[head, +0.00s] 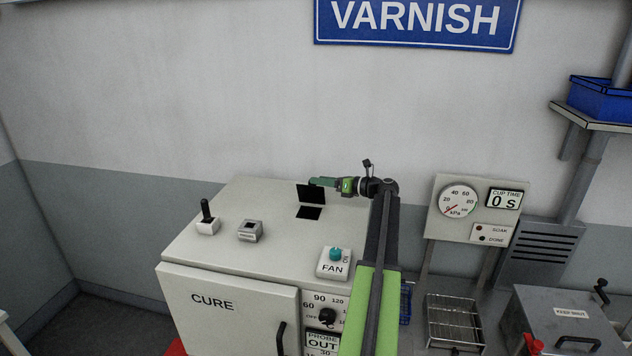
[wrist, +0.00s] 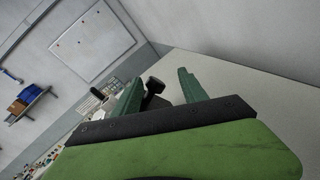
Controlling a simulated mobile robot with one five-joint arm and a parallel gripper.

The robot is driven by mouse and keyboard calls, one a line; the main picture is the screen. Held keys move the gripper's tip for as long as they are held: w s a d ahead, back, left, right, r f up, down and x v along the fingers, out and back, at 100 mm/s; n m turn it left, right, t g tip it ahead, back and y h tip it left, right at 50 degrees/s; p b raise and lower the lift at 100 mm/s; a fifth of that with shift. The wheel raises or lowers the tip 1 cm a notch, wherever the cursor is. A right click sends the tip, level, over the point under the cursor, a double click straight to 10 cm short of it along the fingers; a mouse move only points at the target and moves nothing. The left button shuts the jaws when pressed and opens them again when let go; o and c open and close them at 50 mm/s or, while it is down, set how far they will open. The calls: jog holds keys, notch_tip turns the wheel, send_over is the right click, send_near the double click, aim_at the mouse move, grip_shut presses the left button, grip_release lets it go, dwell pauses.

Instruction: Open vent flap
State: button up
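The vent flap (head: 311,194) is a black plate on top of the pale CURE cabinet (head: 253,197). It stands raised behind a dark opening (head: 309,212). My gripper (head: 318,182) reaches in from the right, at the flap's upper right edge. In the wrist view my gripper (wrist: 160,88) has its two green fingers spread apart. A dark piece (wrist: 154,90) shows between and beyond them, probably the flap. Whether a finger touches the flap cannot be told.
On the cabinet top stand a black-lever switch (head: 207,218), a small grey block (head: 249,231) and the FAN knob (head: 335,255). The wall is close behind. A gauge panel (head: 472,213) stands right of my arm. The cabinet top's back left is clear.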

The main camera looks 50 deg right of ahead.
jog(key=d+r+p+v, duration=0.1)
jog(key=r+p+v, duration=0.1)
jog(key=v, duration=1.4)
jog(key=shift+w+d+p, duration=0.15)
jog(key=shift+w+p, duration=0.1)
jog(key=shift+p, duration=0.45)
jog(key=v, duration=0.7)
jog(key=shift+s, duration=0.25)
